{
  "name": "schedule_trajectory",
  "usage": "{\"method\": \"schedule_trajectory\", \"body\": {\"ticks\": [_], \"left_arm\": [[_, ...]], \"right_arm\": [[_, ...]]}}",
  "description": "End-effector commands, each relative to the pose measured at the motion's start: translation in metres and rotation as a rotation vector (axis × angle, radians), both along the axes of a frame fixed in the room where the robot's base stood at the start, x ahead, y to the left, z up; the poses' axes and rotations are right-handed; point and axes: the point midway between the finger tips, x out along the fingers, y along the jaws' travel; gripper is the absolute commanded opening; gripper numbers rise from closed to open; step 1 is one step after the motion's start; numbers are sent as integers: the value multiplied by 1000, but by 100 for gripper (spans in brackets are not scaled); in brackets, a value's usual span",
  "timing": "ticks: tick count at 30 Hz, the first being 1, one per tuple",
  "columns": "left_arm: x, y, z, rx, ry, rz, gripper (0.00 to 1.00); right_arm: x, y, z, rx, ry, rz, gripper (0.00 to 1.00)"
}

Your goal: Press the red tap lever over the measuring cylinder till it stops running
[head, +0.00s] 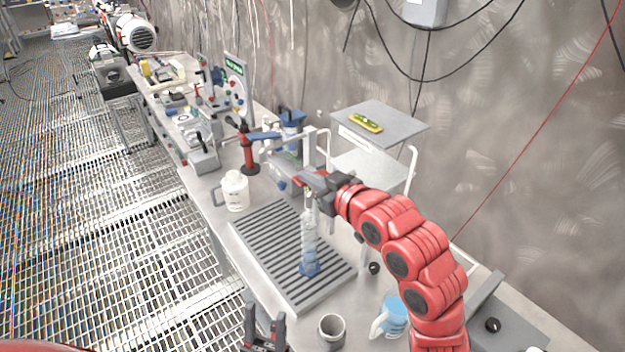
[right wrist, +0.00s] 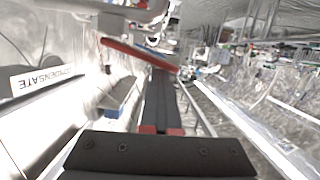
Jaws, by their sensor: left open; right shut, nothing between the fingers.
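The clear measuring cylinder (head: 309,240) stands upright on its blue base on the slatted drain tray (head: 262,244). The red tap lever (head: 305,176) is above it, partly hidden by my right gripper (head: 323,181). In the right wrist view the red lever (right wrist: 140,54) crosses at the tips of my shut right gripper (right wrist: 162,75). I cannot tell whether they touch. Nothing is between its fingers. My left gripper (head: 265,329) is open and empty, low at the bench's front edge. The liquid level and any stream are too small to tell.
A white jug (head: 235,191) stands left of the tray. A grey cup (head: 331,331) and a blue jug (head: 392,318) stand at the near end. Behind is a raised shelf (head: 384,118) with a yellow-green level (head: 366,122). A CONDENSATE label (right wrist: 48,77) shows in the right wrist view.

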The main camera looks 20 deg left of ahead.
Motion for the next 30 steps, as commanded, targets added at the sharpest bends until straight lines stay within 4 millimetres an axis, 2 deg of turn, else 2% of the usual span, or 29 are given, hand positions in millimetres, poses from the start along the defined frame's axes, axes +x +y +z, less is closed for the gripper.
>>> {"method": "schedule_trajectory", "body": {"ticks": [3,9,16,21,30], "left_arm": [[0,0,1,0,0,0,50],[0,0,-20,0,0,0,50],[0,0,-29,0,0,0,50],[0,0,-31,0,0,0,50],[0,0,-31,0,0,0,50]], "right_arm": [[3,2,27,2,-4,0,0],[-25,-36,33,3,-3,-4,0],[-49,-65,43,1,0,-2,0],[-57,-73,47,-1,0,0,0],[-58,-74,48,-2,0,0,0]]}}
